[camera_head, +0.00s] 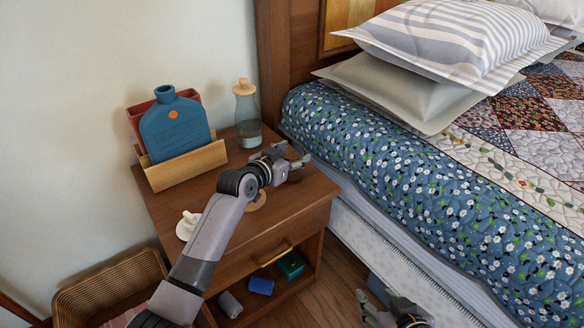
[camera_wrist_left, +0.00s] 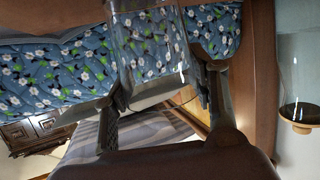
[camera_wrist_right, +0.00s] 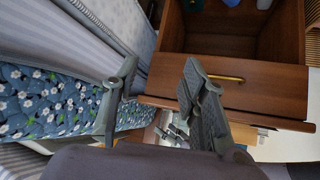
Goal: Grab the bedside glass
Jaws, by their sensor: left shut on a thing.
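The clear glass (camera_wrist_left: 150,50) stands between the two fingers of my left gripper in the left wrist view, and the fingers press on its sides. In the head view my left gripper (camera_head: 284,162) is over the right back part of the nightstand top (camera_head: 299,199), beside the bed. The glass is hard to make out there, partly hidden by the gripper. My right gripper (camera_head: 385,306) is low beside the bed, at the bottom of the head view. Its fingers (camera_wrist_right: 155,95) are spread and empty in the right wrist view.
A stoppered bottle (camera_head: 247,112) stands behind my left gripper. A wooden holder (camera_head: 186,166) with a blue hot-water bottle (camera_head: 174,128) is to its left. The bed (camera_head: 400,170) borders the right side.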

